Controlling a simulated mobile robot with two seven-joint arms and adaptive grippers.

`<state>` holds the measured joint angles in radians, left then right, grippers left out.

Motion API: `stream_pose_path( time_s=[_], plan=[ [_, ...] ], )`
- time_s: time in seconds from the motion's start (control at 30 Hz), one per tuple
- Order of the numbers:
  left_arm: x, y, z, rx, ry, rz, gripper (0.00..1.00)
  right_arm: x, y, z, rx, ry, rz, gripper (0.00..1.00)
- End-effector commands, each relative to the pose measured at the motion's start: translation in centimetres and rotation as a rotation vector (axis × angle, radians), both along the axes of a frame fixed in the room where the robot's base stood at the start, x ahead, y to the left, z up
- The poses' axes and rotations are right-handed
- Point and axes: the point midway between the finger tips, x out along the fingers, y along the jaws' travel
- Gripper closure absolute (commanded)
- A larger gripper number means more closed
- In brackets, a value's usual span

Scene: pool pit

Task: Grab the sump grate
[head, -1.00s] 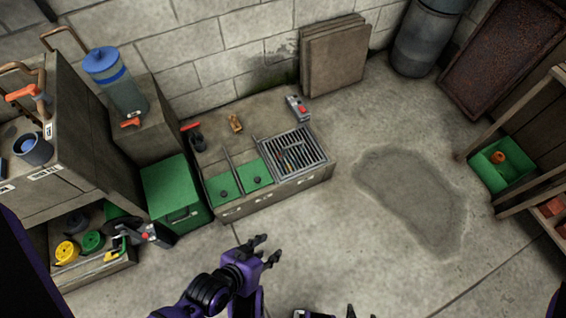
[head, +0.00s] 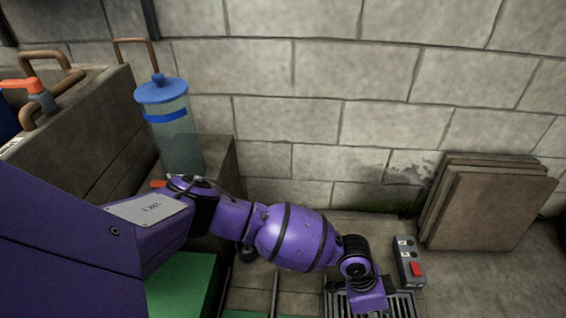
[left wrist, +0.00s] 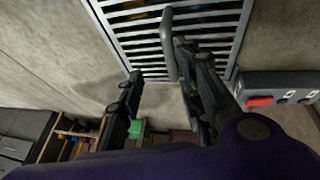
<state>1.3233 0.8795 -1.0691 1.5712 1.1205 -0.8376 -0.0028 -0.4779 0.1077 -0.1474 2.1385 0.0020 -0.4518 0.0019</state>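The sump grate (head: 404,304) is a grey slatted metal grid at the bottom edge of the head view, partly hidden by my left arm. The grate (left wrist: 213,18) fills the top of the left wrist view, with an upright grey bar handle (left wrist: 169,45) standing out from its slats. My left gripper (left wrist: 158,62) is open, its two dark fingers pointing at the grate. The handle shows between the fingertips, close to the right-hand finger; I cannot tell whether they touch. In the head view my left gripper (head: 368,296) is above the grate, fingertips hidden. My right gripper is out of view.
A grey control box with a red button (head: 409,263) sits right beside the grate, close to my left gripper (left wrist: 262,101). Brown panels (head: 487,205) lean against the block wall behind. A blue-lidded clear canister (head: 172,130) stands at left.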

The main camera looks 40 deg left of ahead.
Motion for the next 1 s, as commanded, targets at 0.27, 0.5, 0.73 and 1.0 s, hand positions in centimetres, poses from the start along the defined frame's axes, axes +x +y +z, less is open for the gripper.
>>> stream_pose_path(
  time_s=[0.27, 0.5, 0.73, 1.0],
  plan=[
    [1.5, -0.6, -1.9, 0.011, -0.006, -0.002, 0.67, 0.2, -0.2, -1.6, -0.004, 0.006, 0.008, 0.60],
    [1.8, -1.5, -4.1, 0.011, -0.007, -0.004, 0.67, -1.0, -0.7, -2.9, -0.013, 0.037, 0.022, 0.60],
    [2.0, -2.7, -7.0, 0.010, -0.008, -0.003, 0.67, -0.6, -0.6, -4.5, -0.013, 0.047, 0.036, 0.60],
    [2.0, -2.8, -6.8, 0.010, -0.010, -0.002, 0.73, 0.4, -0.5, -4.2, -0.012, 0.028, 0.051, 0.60]
  ],
)
